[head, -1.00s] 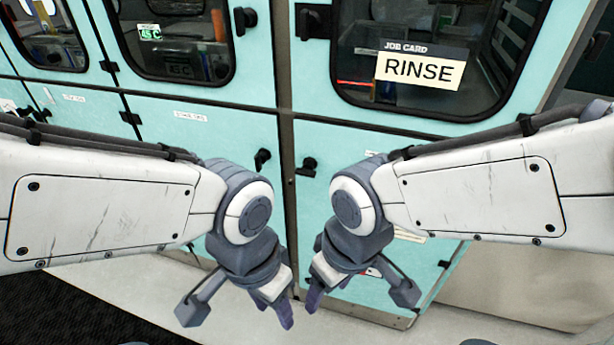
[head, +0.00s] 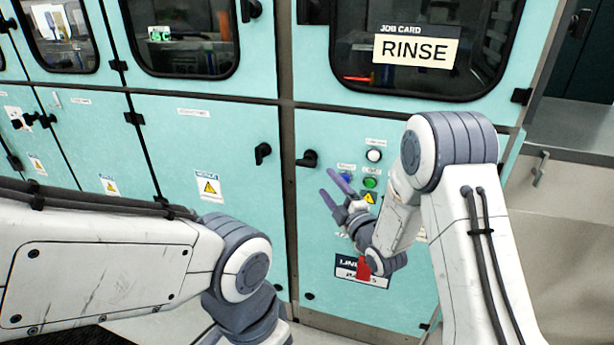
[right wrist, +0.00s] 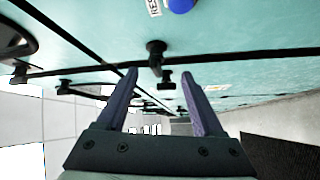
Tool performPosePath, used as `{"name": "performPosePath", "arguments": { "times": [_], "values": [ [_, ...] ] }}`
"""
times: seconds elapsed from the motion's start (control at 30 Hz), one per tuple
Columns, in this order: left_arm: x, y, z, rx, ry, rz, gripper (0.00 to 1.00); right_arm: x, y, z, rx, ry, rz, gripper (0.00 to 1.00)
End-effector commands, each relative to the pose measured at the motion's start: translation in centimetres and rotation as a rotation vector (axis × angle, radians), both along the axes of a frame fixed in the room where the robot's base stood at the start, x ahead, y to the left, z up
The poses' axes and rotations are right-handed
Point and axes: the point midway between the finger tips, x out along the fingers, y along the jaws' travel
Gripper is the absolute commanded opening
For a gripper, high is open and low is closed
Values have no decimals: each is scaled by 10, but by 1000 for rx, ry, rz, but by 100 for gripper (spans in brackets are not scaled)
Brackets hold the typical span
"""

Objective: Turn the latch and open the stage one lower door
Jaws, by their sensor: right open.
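The teal lower right door (head: 400,290) carries a black turn latch (head: 308,159) near its upper left edge. The lower left door (head: 235,140) has its own black latch (head: 263,152) by the shared seam. Both doors look shut. The small labels are too blurred to tell which is stage one. My right gripper (head: 331,184) is open and empty, just right of and below the right door's latch, apart from it. In the right wrist view this latch (right wrist: 155,50) stands ahead, between the fingers' lines. My left gripper is below the head view's edge; only its wrist shows.
A panel with a white button (head: 374,155), a green button (head: 370,183) and a blue button (head: 345,177) lies close around my right fingers. Windowed upper doors, one with a RINSE card (head: 414,51), are above. A grey counter (head: 570,130) is at the right.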

Motion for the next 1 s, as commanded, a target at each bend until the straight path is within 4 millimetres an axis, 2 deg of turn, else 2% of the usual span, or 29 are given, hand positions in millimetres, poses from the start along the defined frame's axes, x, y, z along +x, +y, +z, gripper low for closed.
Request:
{"name": "performPosePath", "arguments": {
  "times": [0.1,0.27,0.5,0.7,1.0],
  "values": [
    [0,0,-4,0,0,0,48,1,-1,-3,-9,-65,3,69],
    [0,0,-1,0,0,0,48,13,13,3,-11,-81,14,69],
    [0,0,6,-1,-1,0,48,52,38,11,-9,-80,20,69],
    [0,0,9,0,0,0,48,80,49,16,-9,-78,18,69],
    [0,0,10,0,0,0,48,93,54,18,-8,-75,15,69]
  ]
}}
